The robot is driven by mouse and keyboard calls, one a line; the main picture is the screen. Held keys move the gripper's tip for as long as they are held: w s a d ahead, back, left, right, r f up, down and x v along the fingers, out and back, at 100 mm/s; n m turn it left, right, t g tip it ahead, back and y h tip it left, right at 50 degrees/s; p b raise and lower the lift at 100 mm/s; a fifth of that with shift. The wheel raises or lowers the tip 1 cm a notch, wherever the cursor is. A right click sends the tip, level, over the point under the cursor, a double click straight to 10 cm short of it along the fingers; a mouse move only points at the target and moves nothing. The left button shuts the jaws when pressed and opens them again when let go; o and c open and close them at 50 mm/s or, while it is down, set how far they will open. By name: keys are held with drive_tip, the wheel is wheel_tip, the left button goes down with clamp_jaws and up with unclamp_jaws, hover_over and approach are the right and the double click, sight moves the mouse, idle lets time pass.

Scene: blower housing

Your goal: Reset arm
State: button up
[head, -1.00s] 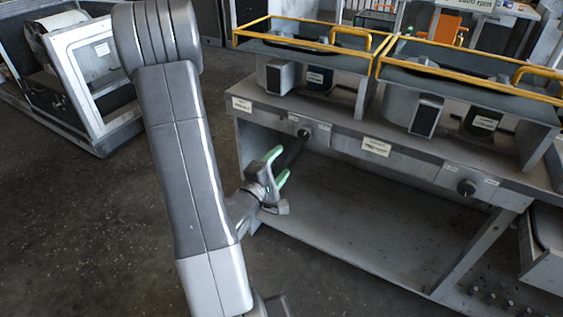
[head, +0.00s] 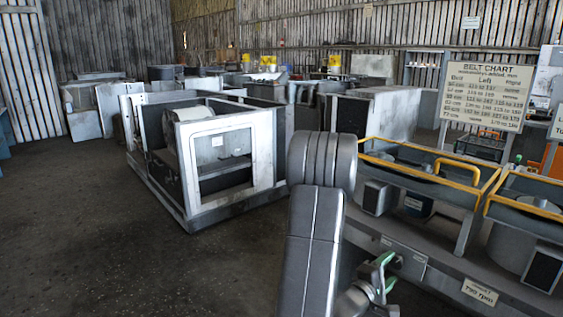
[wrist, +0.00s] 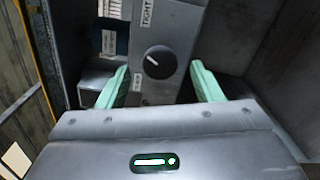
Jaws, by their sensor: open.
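My gripper (head: 385,272) has green fingertips and sits low in the head view, in front of the bench's left control panel. In the wrist view my gripper (wrist: 160,88) is open, with its two green fingers well apart and nothing held. A round black knob (wrist: 158,62) with a white pointer line shows beyond and between the fingertips. It is on a grey panel (wrist: 172,20) marked "TIGHT" at the top. The pointer tilts to the upper left. I cannot tell how far the fingertips are from the knob.
The bench carries yellow-railed trays (head: 430,165) at the right. A "BELT CHART" sign (head: 487,95) stands behind it. A white-framed blower housing (head: 215,150) stands left of my arm. The dark floor (head: 80,220) at the left is open.

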sight(396, 263)
drive_tip(key=x, duration=0.3)
drive_tip(key=shift+w+d, duration=0.1)
